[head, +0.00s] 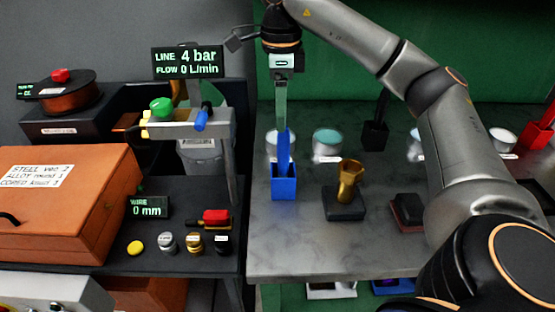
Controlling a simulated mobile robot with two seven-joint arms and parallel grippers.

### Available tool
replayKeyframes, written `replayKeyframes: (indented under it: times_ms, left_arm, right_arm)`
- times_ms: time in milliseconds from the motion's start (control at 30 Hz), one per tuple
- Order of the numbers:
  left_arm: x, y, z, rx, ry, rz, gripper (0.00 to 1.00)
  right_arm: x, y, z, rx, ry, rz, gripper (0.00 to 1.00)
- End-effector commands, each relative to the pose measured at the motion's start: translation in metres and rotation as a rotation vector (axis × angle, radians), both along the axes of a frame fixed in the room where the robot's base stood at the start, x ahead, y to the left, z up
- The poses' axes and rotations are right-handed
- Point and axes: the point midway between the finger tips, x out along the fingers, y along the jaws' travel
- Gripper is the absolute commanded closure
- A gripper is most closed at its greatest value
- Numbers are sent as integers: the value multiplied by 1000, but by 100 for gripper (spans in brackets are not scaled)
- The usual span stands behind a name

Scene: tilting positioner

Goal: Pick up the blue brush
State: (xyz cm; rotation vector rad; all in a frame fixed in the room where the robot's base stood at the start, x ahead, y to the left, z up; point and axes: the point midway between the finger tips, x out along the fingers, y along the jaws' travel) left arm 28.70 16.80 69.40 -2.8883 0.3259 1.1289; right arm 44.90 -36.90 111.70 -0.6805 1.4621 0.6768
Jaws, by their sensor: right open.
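The blue brush (284,152) stands upright in a blue square holder (284,187) on the grey table. Its lower end is hidden inside the holder. My right gripper (281,122) points straight down over the holder, with its fingers at the upper part of the brush. The right gripper is open; I cannot tell from this angle whether its fingers touch the brush. My left gripper is not in view.
A brass piece on a dark block (344,205) stands right of the holder. A black holder (375,135) and a red one (536,135) stand farther right. A metal fixture (190,128) is at left. The table's front is clear.

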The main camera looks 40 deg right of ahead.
Motion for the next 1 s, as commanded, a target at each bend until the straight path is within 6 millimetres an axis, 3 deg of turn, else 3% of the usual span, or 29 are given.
replayKeyframes:
  times_ms: [267, 567, 800, 1000]
  left_arm:
    - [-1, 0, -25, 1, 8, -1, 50]
    - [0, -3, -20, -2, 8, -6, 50]
    - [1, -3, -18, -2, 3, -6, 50]
    - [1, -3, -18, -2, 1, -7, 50]
  right_arm:
    - [-1, 0, -53, 0, 6, 1, 32]
    - [-2, -1, -76, 1, 2, 1, 32]
    - [-6, -5, -111, 0, 4, 1, 32]
    - [-6, -5, -122, 2, 1, 1, 32]
